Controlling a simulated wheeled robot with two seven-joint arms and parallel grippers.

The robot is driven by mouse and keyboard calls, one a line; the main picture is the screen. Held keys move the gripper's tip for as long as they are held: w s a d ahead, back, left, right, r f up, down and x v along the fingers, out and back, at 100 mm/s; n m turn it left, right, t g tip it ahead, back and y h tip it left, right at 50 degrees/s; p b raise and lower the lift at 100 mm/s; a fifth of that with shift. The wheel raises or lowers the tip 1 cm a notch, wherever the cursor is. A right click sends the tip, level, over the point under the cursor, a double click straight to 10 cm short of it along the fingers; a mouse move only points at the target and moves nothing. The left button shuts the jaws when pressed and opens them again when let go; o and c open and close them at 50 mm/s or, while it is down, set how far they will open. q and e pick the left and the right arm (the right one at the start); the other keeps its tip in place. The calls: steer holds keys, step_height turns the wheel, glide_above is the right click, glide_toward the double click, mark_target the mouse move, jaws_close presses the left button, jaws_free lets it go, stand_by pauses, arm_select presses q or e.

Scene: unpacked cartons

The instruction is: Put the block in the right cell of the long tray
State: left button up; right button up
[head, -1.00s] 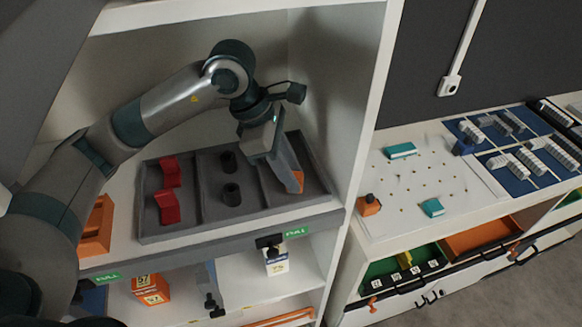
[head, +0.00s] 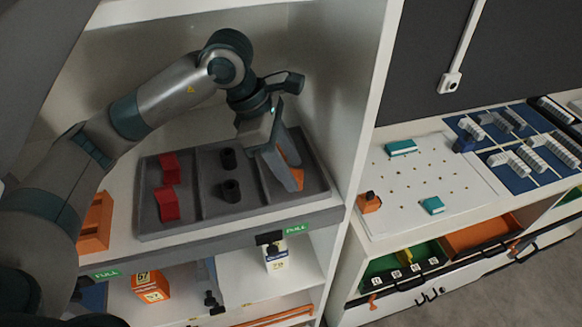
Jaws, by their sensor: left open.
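The long grey tray (head: 240,212) lies on the shelf and is split into three cells. Its right cell holds an orange block (head: 291,158), mostly hidden by my left gripper (head: 296,177). The gripper points down over the right cell, its fingers spread apart around the block. The block looks to be down in the cell, though its base is hidden. Two red blocks (head: 167,204) are in the left cell. Two dark cylinders (head: 230,191) stand in the middle cell. My right gripper is not in view.
The shelf's right side wall (head: 352,110) is close to the tray. An orange bin (head: 96,224) stands left of the tray. A lower shelf holds a white bottle (head: 275,257) and an orange box (head: 150,287). A white pegboard (head: 425,178) lies on the right-hand bench.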

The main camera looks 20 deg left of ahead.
arm_select(q)
steer(key=b+v, duration=0.2)
steer(key=v, duration=0.4)
steer(key=shift+r+b, duration=0.3)
steer(key=shift+s, duration=0.1)
stand_by(0.3)
